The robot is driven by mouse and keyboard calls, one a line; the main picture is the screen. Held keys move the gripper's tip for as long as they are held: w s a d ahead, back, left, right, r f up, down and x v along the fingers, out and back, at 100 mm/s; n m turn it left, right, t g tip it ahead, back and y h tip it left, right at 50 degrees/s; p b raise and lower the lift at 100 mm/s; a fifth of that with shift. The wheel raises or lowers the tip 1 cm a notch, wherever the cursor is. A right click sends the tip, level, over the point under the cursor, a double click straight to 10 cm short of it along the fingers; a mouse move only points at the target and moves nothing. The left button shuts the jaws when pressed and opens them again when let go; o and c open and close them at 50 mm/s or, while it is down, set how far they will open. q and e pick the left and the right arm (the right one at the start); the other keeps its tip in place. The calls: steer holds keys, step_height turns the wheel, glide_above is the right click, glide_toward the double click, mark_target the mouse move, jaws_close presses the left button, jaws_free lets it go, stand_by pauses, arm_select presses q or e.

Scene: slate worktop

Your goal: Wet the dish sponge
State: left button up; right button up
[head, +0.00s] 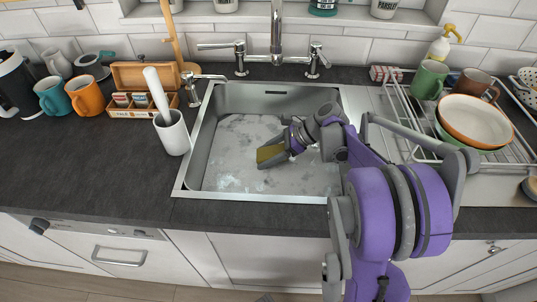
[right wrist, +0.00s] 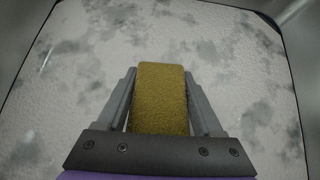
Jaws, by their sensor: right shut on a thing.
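The dish sponge (head: 270,154) is a yellow block held over the sink basin. In the right wrist view the sponge (right wrist: 161,98) sits between the two grey fingers, its far end sticking out past their tips. My right gripper (head: 285,151) is shut on the sponge, inside the sink (head: 240,180). The basin floor below looks grey and mottled. The tap (head: 277,40) stands behind the sink, with a handle on each side; no water stream shows. I cannot tell how far the sponge is above the basin floor. My left gripper is not in view.
A drying rack (head: 410,125) with bowls (head: 475,120) and mugs (head: 430,80) stands right of the sink. Left are a white holder (head: 173,135), a wooden tea box (head: 145,105) and several mugs (head: 86,96). The dark worktop (head: 80,160) is clear at front left.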

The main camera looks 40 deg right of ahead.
steer(key=shift+r+p, duration=1.95)
steer(key=shift+r, duration=0.8)
step_height(320, 180, up, 6)
steer(key=p, duration=0.4)
arm_select(q)
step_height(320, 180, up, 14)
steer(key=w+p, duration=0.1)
steer(key=p, duration=0.3)
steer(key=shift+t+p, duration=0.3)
steer(key=shift+p, duration=0.1)
arm_select(e)
step_height(320, 180, up, 6)
glide_above(266, 153)
steer(key=shift+w+r, duration=0.1)
steer(key=shift+r, duration=0.05)
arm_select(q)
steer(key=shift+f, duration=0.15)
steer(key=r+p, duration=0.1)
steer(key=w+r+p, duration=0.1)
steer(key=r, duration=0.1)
arm_select(e)
step_height(266, 153, up, 4)
steer(key=shift+f, duration=0.1)
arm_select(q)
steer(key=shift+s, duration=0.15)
